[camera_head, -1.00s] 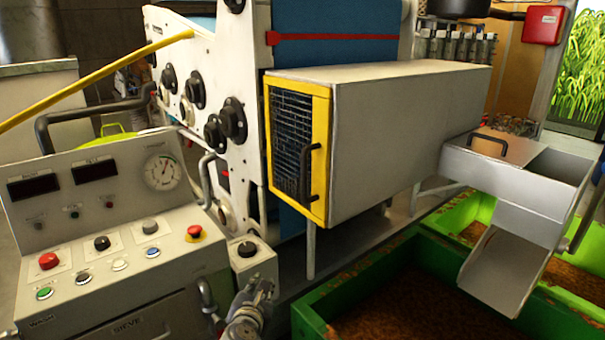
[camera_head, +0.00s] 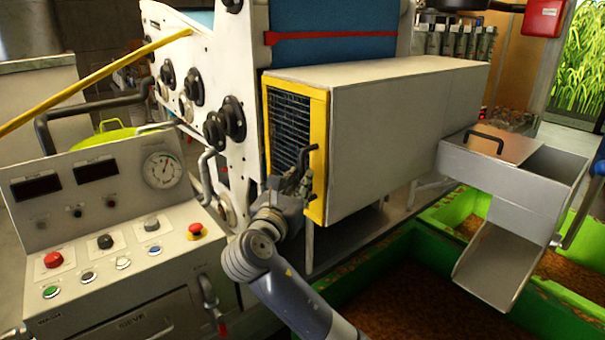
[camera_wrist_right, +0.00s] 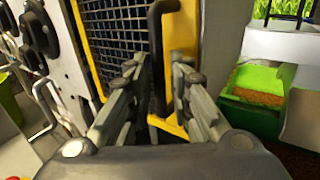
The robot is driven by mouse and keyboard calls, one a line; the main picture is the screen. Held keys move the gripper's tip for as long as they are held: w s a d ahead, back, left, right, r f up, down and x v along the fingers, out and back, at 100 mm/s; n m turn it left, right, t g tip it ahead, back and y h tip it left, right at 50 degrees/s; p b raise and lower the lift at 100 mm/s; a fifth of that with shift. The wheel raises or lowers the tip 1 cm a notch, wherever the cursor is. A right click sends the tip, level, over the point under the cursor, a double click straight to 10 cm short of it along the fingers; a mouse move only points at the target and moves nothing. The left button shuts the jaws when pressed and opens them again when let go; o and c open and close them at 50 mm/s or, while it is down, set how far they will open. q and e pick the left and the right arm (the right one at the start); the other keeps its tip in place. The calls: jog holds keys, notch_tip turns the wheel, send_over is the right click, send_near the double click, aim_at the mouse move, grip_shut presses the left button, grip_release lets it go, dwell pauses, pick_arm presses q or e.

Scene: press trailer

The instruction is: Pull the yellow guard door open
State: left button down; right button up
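The yellow guard door (camera_head: 319,120) is a yellow frame with dark mesh on the end of a grey box housing. It looks closed against the housing. Its black handle (camera_head: 306,165) stands upright on the door's right side. My right gripper (camera_head: 297,180) is at the lower part of the handle. In the right wrist view, the gripper (camera_wrist_right: 160,85) is open, with its two fingers on either side of the black handle (camera_wrist_right: 156,50). A gap shows between the handle and the right finger. The lower end of the handle is partly hidden by the fingers. My left gripper is not in view.
A control panel (camera_head: 110,245) with buttons stands at the left. Green crates (camera_head: 440,222) with brown contents sit on the right below a metal chute (camera_head: 500,262). A white machine frame with black knobs (camera_head: 232,118) is left of the door.

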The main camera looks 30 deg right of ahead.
jog(key=shift+x, duration=1.4)
grip_shut()
jog(key=shift+w+a+p, duration=0.1)
jog(key=shift+p, duration=0.2)
